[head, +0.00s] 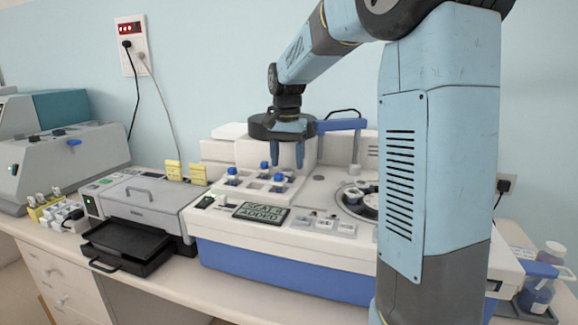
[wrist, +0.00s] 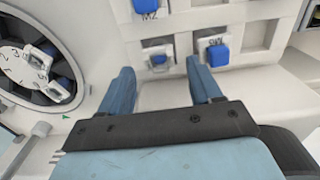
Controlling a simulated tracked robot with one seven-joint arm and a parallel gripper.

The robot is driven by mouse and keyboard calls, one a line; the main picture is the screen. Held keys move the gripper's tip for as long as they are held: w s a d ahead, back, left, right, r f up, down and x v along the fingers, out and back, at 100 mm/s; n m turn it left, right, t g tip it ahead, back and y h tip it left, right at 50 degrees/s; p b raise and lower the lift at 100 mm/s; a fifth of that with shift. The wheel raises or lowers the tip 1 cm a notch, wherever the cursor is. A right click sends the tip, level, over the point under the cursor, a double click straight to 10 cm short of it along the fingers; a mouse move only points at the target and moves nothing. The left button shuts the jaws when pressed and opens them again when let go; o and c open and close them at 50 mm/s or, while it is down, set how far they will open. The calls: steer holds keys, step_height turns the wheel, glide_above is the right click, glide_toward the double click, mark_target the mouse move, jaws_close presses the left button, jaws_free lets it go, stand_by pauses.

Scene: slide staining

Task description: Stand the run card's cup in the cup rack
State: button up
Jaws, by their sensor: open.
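A white rack (head: 252,193) with square wells stands on the white and blue machine and holds several blue-topped containers. In the wrist view one container with a blue top (wrist: 221,56) and a lettered label sits in a well at the upper right. Another blue-topped container (wrist: 158,60) shows between and beyond my fingers. My gripper (head: 287,164) is open above the right side of the rack, fingers pointing down. In the wrist view my gripper (wrist: 163,72) has nothing between its fingertips. I cannot tell which container is the run card's cup, and no run card is readable.
A dark display (head: 262,212) reads "SEAT 8 ADDED". A round numbered carousel (head: 358,200) is right of the rack. A grey device (head: 140,205) with a black tray (head: 127,245) stands left. Purple and blue bottles (head: 538,287) are far right. A blue arm-like part (head: 342,125) stands behind.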

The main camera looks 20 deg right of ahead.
step_height(320, 180, up, 10)
steer(key=s+f+n+t, duration=0.2)
steer(key=s+f, duration=0.1)
steer(key=s, duration=0.6)
steer(key=s+f+n+t, duration=0.1)
steer(key=s+f+n, duration=0.1)
steer(key=s, duration=0.8)
steer(key=s+f+n+t, duration=0.2)
steer(key=s+f+n, duration=0.1)
steer(key=s, duration=0.6)
steer(key=shift+s+d+f+t, duration=0.2)
steer(key=shift+s+f+t, duration=0.15)
steer(key=shift+f, duration=0.55)
